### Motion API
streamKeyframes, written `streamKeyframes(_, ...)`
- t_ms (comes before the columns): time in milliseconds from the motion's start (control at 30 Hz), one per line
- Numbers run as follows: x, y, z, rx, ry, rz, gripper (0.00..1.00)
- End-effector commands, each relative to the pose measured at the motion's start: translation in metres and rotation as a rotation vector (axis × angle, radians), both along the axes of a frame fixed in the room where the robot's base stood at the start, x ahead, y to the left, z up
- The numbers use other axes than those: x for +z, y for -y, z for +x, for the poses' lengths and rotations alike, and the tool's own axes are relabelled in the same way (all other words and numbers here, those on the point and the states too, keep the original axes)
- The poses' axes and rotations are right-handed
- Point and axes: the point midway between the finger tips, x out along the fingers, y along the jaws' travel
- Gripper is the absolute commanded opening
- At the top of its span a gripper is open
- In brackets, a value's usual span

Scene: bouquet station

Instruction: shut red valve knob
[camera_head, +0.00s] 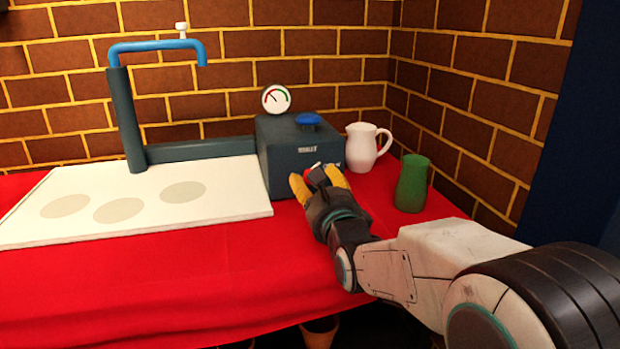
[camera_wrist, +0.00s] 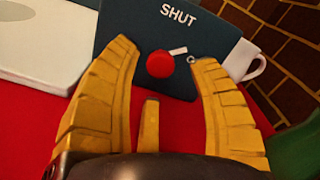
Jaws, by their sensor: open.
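The red valve knob (camera_wrist: 160,65) is on the front of a dark grey box (camera_head: 291,160). A short white pointer (camera_wrist: 178,51) shows at the knob's upper right in the wrist view, aimed to the right and slightly up. The white word SHUT (camera_wrist: 178,14) is on the box above the knob. My gripper (camera_head: 316,175) has its yellow fingers spread at the front of the box. In the wrist view the knob shows between the two fingertips, with gaps on both sides. My gripper mostly hides the knob in the head view.
A blue knob (camera_head: 308,120) and a round gauge (camera_head: 276,99) are on top of the box. A white jug (camera_head: 366,147) and a green jug (camera_head: 411,184) stand to the right. A white board (camera_head: 120,230) and a blue-topped pipe (camera_head: 128,120) are left. Red cloth (camera_head: 200,275) in front is clear.

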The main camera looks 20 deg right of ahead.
Motion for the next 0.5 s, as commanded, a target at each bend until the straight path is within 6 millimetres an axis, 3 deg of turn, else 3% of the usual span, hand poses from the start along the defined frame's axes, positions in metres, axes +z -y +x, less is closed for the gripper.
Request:
streamKeyframes(200,-0.001,0.0,0.025,0.0,0.0,-0.001,0.55)
streamKeyframes(500,0.0,0.0,0.04,0.0,0.0,-0.002,0.55)
